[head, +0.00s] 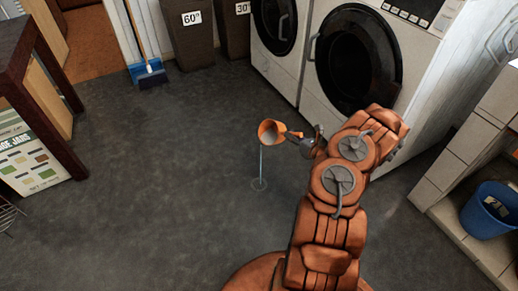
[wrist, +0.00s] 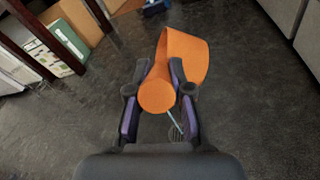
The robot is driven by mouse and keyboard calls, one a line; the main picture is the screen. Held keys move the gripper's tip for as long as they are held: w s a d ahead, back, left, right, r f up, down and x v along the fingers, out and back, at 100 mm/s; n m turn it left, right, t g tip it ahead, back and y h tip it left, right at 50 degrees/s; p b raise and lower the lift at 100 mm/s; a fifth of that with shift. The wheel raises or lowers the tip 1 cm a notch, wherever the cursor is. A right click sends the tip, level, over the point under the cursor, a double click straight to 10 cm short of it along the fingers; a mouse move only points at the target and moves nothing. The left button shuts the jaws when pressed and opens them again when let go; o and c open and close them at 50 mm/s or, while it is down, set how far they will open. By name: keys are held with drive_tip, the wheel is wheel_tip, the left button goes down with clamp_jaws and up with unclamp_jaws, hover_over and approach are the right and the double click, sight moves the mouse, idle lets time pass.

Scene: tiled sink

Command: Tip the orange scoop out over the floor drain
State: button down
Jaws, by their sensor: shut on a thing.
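My gripper (head: 308,142) is shut on the orange scoop (head: 266,126) and holds it above the floor. In the wrist view the scoop (wrist: 184,58) shows between and beyond the two fingers of my gripper (wrist: 160,76), with its round end toward me. In the head view the scoop looks tilted, and a pale greyish inside shows. A thin pale stream (head: 261,165) runs from the scoop down to the floor drain (head: 259,184). The drain (wrist: 176,133) is partly hidden in the wrist view. How much is left in the scoop cannot be told.
Two white front-loading machines (head: 425,45) stand at the back right. A blue bucket (head: 487,210) is on the tiled ledge at right. A dark table (head: 35,75) is at left. The floor around the drain is clear.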

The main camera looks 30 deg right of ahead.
drive_tip(key=shift+s+a+r+n, duration=0.1)
drive_tip(key=shift+a+r+n, duration=0.2)
drive_tip(key=shift+a+n, duration=0.45)
drive_tip(key=shift+a+r+n+h, duration=0.15)
drive_tip(key=shift+a+n+h, duration=0.15)
drive_tip(key=shift+a+n, duration=0.25)
drive_tip(key=shift+a, duration=0.15)
